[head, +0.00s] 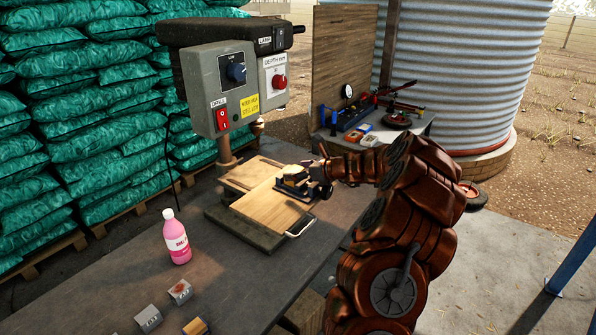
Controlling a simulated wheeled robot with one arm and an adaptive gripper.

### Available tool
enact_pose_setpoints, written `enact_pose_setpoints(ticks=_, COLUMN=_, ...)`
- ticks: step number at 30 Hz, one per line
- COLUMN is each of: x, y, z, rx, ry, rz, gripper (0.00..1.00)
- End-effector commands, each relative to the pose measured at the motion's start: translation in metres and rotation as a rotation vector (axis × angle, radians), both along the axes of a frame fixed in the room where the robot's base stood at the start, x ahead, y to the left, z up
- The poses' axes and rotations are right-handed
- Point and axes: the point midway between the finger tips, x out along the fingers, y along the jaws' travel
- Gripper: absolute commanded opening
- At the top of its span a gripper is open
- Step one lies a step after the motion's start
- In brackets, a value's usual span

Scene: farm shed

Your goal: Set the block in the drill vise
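The drill press (235,80) stands at the back of the grey bench, with a wooden board (270,207) on its base. A small dark vise-like fixture (293,189) sits on the board, partly covered by my gripper. A pale, tan block-like piece (294,172) shows at the fixture. I cannot tell whether it is seated in the jaws. My gripper (308,178) reaches in from the right and is right at this piece. Its fingers are too small and too overlapped to tell open from shut. Grey blocks (180,291) (148,318) and a wood-coloured block (196,327) lie near the bench's front.
A pink bottle (176,238) stands on the bench (230,285) left of the board. A pale bent handle (301,226) sticks out at the board's right edge. Green sacks (80,90) are stacked behind. A second table (420,122) with tools stands at the back right.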

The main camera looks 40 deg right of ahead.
Motion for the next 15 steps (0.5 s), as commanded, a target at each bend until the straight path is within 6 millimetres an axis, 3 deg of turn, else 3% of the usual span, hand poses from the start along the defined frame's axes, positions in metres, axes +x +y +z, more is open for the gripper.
enact_pose_setpoints(ticks=10, x=0.000, y=0.000, z=0.003, rx=-0.001, ry=0.000, rz=0.000, gripper=0.87)
enact_pose_setpoints(ticks=15, x=-0.015, y=-0.006, z=0.007, rx=0.000, ry=-0.001, rz=-0.001, gripper=0.87)
